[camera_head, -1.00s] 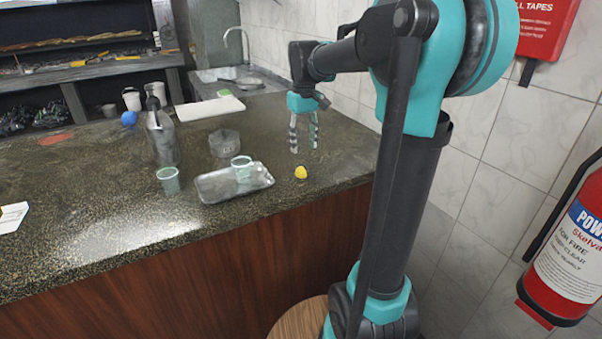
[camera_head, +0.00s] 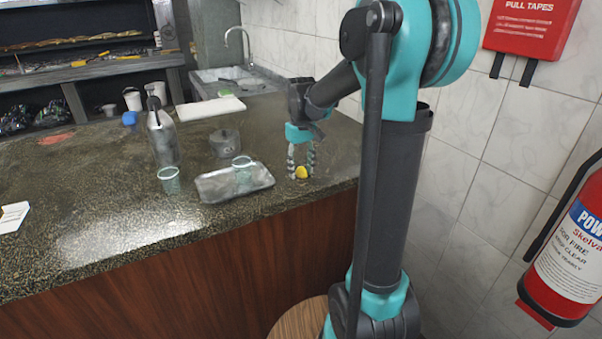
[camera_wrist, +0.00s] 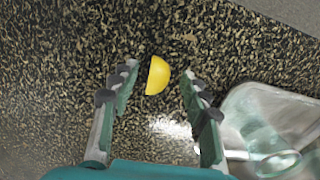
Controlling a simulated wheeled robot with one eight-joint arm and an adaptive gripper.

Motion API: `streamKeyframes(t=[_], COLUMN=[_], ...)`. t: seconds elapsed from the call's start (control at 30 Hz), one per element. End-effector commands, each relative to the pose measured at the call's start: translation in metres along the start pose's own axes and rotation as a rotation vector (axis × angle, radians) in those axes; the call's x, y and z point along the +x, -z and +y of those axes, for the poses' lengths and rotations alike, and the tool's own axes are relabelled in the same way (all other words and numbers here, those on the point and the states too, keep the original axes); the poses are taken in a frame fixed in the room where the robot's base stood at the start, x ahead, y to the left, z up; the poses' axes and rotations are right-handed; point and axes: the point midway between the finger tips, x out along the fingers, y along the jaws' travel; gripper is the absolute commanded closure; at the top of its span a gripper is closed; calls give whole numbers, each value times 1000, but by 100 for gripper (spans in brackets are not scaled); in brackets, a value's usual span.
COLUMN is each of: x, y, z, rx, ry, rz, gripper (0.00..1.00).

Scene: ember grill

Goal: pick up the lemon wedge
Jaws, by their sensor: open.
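The lemon wedge (camera_head: 301,172) is a small yellow piece on the dark speckled counter, just right of the metal tray. In the wrist view the lemon wedge (camera_wrist: 158,75) shows as a yellow half-round shape. My gripper (camera_head: 301,176) points down over the lemon wedge, with its fingers at either side of it in the head view. In the wrist view my gripper (camera_wrist: 156,82) is open. The wedge lies between the fingertips, at about their level, with gaps on both sides. I cannot tell whether the fingertips touch the counter.
A metal tray (camera_head: 215,192) holding a clear cup (camera_head: 242,170) lies close to the left. Another cup (camera_head: 170,180), a bottle (camera_head: 162,138) and a grey container (camera_head: 225,143) stand further left. A white board (camera_head: 210,109) lies behind. The counter's front edge is near the wedge.

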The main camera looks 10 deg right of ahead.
Motion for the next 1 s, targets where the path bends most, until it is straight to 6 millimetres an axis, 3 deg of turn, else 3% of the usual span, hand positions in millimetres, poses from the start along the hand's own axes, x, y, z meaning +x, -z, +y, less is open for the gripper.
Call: streamKeyframes(t=[0.07, 0.4, 0.77, 1.0], x=[0, 0, -1, -17], y=[0, 0, 0, 0], z=[0, 0, 0, 0], rx=[0, 0, 0, 0], ry=[0, 0, 0, 0], rz=[0, 0, 0, 0], gripper=[54, 94, 94, 94])
